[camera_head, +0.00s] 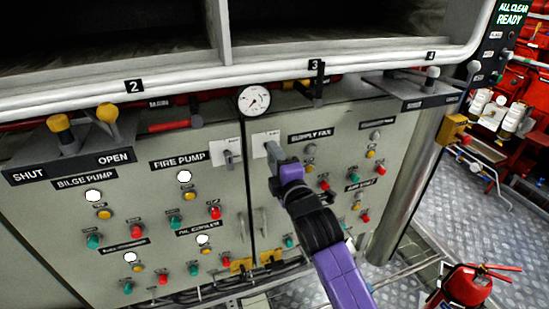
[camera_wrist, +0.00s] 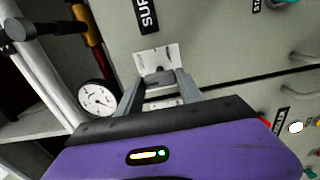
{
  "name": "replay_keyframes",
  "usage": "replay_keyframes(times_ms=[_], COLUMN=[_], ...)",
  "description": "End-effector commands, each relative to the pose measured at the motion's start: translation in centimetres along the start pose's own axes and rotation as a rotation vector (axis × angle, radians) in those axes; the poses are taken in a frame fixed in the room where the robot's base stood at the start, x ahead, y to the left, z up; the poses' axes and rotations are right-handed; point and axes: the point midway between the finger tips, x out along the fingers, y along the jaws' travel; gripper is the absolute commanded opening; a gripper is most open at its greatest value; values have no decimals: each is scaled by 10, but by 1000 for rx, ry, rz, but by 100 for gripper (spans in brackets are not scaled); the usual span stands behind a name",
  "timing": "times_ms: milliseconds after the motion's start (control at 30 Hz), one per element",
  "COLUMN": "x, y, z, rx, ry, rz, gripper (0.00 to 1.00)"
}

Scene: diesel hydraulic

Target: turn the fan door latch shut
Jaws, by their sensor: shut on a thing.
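The fan door latch has a pale plate (camera_head: 262,138) on the right-hand cabinet door, left of the SUPPLY FAN label. My gripper (camera_head: 273,151) is at this plate and hides most of the latch handle. In the wrist view the plate (camera_wrist: 160,57) lies just beyond the fingertips. The grey latch handle (camera_wrist: 158,77) sits between the two fingers of my gripper (camera_wrist: 158,84), which are shut on it. The exact angle of the handle is hard to tell.
A similar latch (camera_head: 229,157) sits on the left door, close beside mine. A round gauge (camera_head: 253,100) and a white rail (camera_head: 200,88) run above. Buttons and lamps surround the labels. A red fire extinguisher (camera_head: 466,286) stands on the floor at right.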

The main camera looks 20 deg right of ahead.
Motion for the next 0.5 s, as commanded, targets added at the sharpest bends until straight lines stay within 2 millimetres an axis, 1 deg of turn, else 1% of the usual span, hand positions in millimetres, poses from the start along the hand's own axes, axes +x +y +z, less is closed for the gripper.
replay_keyframes(times_ms=[467,500], x=[0,0], y=[-1,-1], z=[-1,-1], rx=[-18,-18], ry=[2,2], rz=[-1,-1], gripper=[3,46])
